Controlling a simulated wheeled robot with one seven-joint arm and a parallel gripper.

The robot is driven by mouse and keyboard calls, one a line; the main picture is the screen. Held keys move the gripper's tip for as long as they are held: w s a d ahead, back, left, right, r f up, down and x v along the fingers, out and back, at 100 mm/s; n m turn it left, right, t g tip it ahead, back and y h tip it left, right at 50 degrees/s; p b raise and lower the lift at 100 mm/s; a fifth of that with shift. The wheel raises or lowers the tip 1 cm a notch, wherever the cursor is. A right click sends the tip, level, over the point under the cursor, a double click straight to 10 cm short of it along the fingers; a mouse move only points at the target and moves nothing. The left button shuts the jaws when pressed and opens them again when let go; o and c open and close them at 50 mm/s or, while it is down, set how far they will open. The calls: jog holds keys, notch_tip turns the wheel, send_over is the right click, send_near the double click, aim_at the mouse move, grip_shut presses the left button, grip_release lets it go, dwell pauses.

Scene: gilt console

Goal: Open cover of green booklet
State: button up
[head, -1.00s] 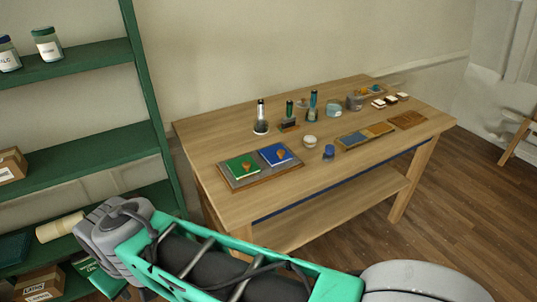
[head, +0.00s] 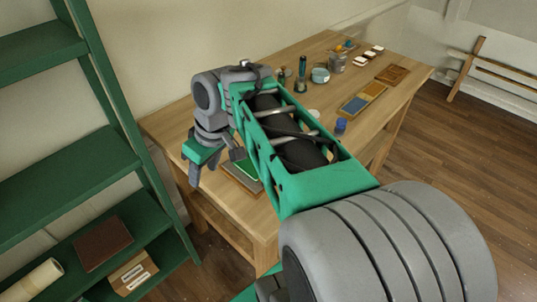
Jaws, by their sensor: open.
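The green booklet (head: 246,170) lies on a brown tray (head: 236,177) near the left front of the wooden table. Only a strip of it shows; my arm covers the rest. The blue booklet beside it is hidden behind my arm. My gripper (head: 216,169) is open and empty, pointing down. In the picture it is just left of the green booklet, above the table's left end. Its height above the table is hard to tell.
Several jars and bottles, such as a teal-labelled jar (head: 320,75), stand toward the table's back. A blue-capped pot (head: 340,125) and a coloured panel (head: 363,98) lie right of my arm. A green shelf (head: 120,150) stands close on the left.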

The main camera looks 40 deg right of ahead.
jog(key=s+d+n+y+b, duration=0.25)
jog(key=d+n, duration=0.45)
jog(key=d, duration=1.4)
jog(key=shift+h, duration=0.45)
jog(key=b+x, duration=0.4)
jog(key=x, duration=0.3)
jog(key=shift+w+a+f, duration=0.1)
jog(key=shift+a+f, duration=0.05)
jog(key=shift+a, duration=0.1)
jog(key=shift+w+a+f, duration=0.1)
jog(key=shift+f, duration=0.15)
grip_shut()
